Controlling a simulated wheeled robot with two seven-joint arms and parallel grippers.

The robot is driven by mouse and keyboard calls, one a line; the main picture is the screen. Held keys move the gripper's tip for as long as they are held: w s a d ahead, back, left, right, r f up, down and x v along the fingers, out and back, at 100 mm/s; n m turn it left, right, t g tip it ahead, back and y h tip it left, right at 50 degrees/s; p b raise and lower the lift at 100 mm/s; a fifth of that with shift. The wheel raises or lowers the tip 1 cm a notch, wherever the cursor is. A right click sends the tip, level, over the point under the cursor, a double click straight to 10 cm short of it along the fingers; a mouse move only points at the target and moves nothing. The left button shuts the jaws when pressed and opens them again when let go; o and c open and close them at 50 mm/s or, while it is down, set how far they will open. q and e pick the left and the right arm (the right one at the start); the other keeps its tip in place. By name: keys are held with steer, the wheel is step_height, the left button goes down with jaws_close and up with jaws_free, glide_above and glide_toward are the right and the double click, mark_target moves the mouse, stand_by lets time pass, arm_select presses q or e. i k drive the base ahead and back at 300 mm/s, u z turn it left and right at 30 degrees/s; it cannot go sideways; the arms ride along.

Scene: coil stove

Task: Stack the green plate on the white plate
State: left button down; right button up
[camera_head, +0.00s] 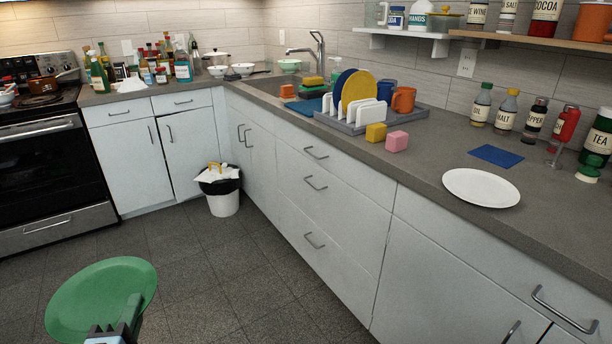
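The green plate (100,295) is at the lower left of the head view, in the air above the tiled floor. My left gripper (130,312) is at the plate's lower right edge, with its fingers closed on the rim. The white plate (481,187) lies flat and empty on the grey counter at the right, near the front edge. The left gripper and green plate are well to the left of the white plate. My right gripper does not show.
A dish rack (372,119) with plates and an orange mug (403,99) stands left of the white plate. Yellow and pink sponges (397,141) lie before it. A blue cloth (495,155) and several jars (506,110) are behind the white plate. Drawer handles protrude below the counter.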

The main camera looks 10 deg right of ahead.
mark_target(486, 196)
steer(key=k, duration=0.3)
steer(key=z, duration=1.7)
steer(key=i, duration=0.3)
steer(key=u, duration=0.15)
